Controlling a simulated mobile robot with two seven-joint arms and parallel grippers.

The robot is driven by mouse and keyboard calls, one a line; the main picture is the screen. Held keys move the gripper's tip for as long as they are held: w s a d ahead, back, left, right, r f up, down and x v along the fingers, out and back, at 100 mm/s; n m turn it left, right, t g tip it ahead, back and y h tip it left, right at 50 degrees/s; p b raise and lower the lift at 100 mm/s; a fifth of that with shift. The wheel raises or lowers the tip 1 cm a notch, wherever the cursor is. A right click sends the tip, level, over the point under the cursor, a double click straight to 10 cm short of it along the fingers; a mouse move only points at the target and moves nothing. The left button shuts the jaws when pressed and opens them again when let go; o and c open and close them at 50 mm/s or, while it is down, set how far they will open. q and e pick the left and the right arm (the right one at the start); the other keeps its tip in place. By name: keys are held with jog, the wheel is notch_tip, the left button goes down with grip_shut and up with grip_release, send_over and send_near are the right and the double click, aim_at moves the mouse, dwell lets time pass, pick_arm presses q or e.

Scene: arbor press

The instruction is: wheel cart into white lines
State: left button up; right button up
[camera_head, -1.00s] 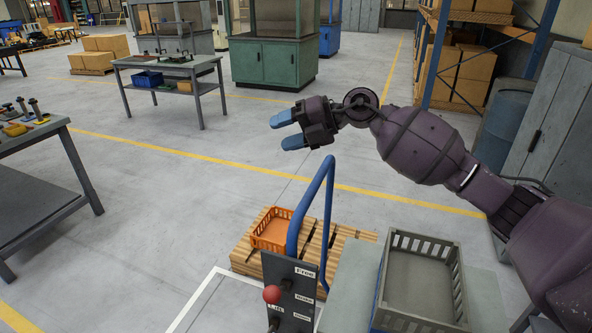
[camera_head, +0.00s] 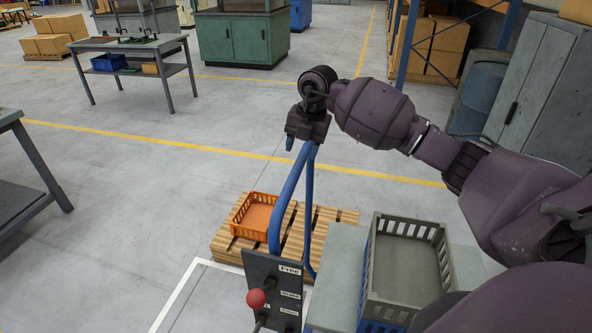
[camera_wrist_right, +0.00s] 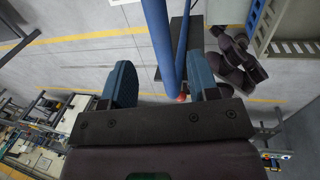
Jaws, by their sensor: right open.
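The cart shows in the head view by its tall blue handle (camera_head: 287,205), a dark panel (camera_head: 272,287) with a red-knobbed lever (camera_head: 256,298), and a grey-green deck (camera_head: 343,262). The lever sits beside partly hidden labels, "Free" at the top. White lines (camera_head: 182,290) mark the floor left of the panel. My right gripper (camera_head: 300,146) is at the top of the handle, fingers down. In the right wrist view its fingers (camera_wrist_right: 160,84) are open, with the blue handle appearing between them; contact is unclear. My left gripper is out of view.
A grey crate (camera_head: 405,268) is on the cart's right side, above a blue one (camera_head: 372,327). A wooden pallet (camera_head: 330,218) with an orange crate (camera_head: 254,213) lies just beyond. A dark table (camera_head: 30,180) stands left. Floor between is clear.

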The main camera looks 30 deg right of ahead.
aim_at(296, 170)
jog(key=f, duration=0.5)
jog(key=w+a+f, duration=0.1)
jog(key=f, duration=0.1)
jog(key=shift+w+f, duration=0.1)
jog(key=shift+f, duration=0.25)
jog(key=shift+c, duration=0.2)
grip_shut()
